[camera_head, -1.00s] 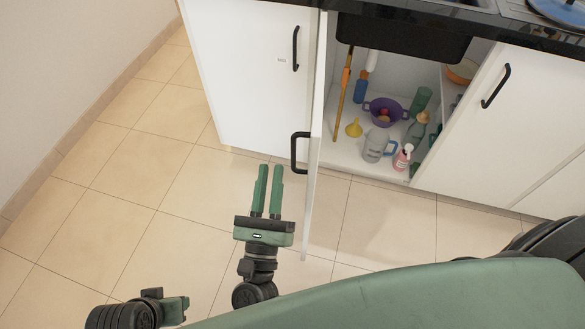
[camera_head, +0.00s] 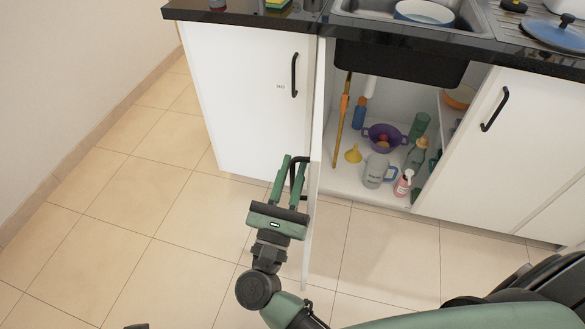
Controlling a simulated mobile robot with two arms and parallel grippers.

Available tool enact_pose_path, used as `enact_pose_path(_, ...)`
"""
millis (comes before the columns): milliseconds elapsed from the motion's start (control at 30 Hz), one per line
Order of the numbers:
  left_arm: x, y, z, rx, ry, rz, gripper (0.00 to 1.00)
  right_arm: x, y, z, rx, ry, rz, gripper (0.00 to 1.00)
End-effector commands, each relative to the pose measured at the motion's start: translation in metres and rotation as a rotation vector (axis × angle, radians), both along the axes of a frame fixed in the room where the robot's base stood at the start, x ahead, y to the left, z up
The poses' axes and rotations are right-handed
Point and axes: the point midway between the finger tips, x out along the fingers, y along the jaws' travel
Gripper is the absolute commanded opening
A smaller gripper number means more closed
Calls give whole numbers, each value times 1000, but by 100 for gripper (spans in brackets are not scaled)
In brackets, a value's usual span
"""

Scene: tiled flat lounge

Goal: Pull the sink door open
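The sink door (camera_head: 315,165) stands swung out from the cabinet, seen almost edge-on, with the sink cupboard (camera_head: 345,178) open behind it. Its black handle (camera_head: 293,180) is on the left face of the door. My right gripper (camera_head: 291,160) is at this handle. Its two green fingers are apart, and the handle shows between or just behind them. I cannot tell whether they touch it. My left gripper is not in view; only a small dark piece shows at the bottom edge.
The cupboard holds a purple colander (camera_head: 385,136), a jug (camera_head: 376,171), a pink spray bottle (camera_head: 403,183) and a yellow funnel (camera_head: 353,154). Closed white doors (camera_head: 250,100) stand either side. A dark counter (camera_head: 250,22) with a sink (camera_head: 410,18) is above. The tiled floor at left is clear.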

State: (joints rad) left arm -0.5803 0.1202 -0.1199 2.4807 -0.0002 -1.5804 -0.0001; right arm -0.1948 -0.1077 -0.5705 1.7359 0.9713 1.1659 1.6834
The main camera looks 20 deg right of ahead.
Motion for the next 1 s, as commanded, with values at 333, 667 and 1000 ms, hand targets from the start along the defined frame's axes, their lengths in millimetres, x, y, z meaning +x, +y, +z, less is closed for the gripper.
enact_pose_path(333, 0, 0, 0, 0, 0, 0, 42, 0, 0, 0, 0, 0, 0, 0)
enact_pose_path(667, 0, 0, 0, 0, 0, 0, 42, 0, 0, -1, -1, 1, 1, 0)
enact_pose_path(1000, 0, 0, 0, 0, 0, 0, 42, 0, 1, -1, 0, 2, 1, 0)
